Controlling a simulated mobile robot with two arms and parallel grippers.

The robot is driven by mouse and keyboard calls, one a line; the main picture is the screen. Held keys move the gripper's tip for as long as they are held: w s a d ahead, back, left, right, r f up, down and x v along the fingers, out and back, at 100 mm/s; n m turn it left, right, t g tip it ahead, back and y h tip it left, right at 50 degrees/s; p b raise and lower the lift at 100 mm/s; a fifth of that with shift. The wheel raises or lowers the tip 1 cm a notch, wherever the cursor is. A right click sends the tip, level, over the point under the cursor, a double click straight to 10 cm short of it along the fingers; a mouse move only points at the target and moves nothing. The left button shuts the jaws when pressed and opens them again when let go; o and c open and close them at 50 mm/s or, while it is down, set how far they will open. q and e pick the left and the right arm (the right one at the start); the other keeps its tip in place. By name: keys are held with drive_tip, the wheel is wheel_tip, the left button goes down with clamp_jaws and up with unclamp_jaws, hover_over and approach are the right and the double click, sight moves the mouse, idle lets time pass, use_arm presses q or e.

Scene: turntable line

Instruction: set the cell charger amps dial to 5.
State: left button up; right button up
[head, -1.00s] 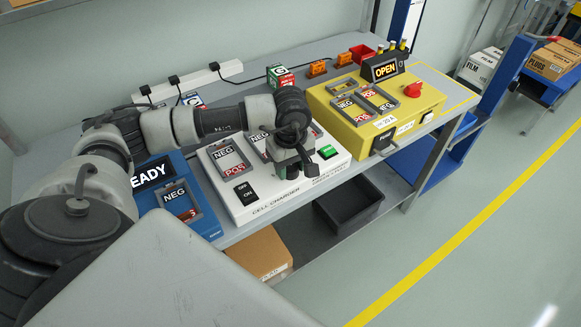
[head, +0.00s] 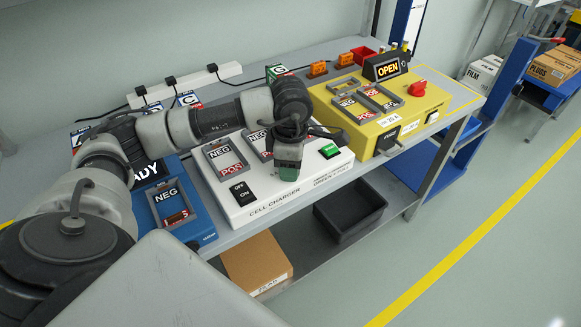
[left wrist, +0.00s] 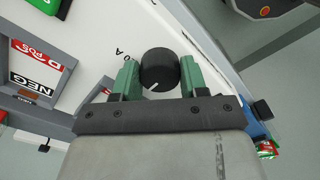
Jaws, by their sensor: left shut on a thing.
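The cell charger (head: 262,190) is a white box on the bench in the head view, with two framed NEG/POS bays, a black OFF/ON switch (head: 242,193) and a green button (head: 329,151). My left gripper (head: 289,172) is over its front right part and hides the dial there. In the left wrist view, the round black dial (left wrist: 160,68) sits between the green fingers of my left gripper (left wrist: 160,79), which is shut on it. Its white pointer line points down-left in that picture. Only a few scale marks show beside it; other numbers are hidden. My right gripper is not in view.
A blue unit (head: 190,237) stands left of the charger, and a yellow box (head: 372,141) with a red knob (head: 417,88) stands right. A white power strip (head: 185,85) lies behind. A dark bin (head: 350,213) and a cardboard box (head: 256,262) are on the lower shelf.

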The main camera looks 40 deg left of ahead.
use_arm(q)
drive_tip(key=n+b, duration=0.1)
drive_tip(key=n, duration=0.4)
drive_tip(key=shift+n, duration=0.3)
drive_tip(key=n+b, duration=0.1)
drive_tip(key=n, duration=0.4)
drive_tip(key=shift+r, duration=0.1)
drive_tip(key=shift+n, duration=0.4)
drive_tip(key=o, duration=0.9)
wheel_tip(320, 180, up, 11)
drive_tip(key=shift+f, duration=0.15)
drive_tip(key=shift+f, duration=0.1)
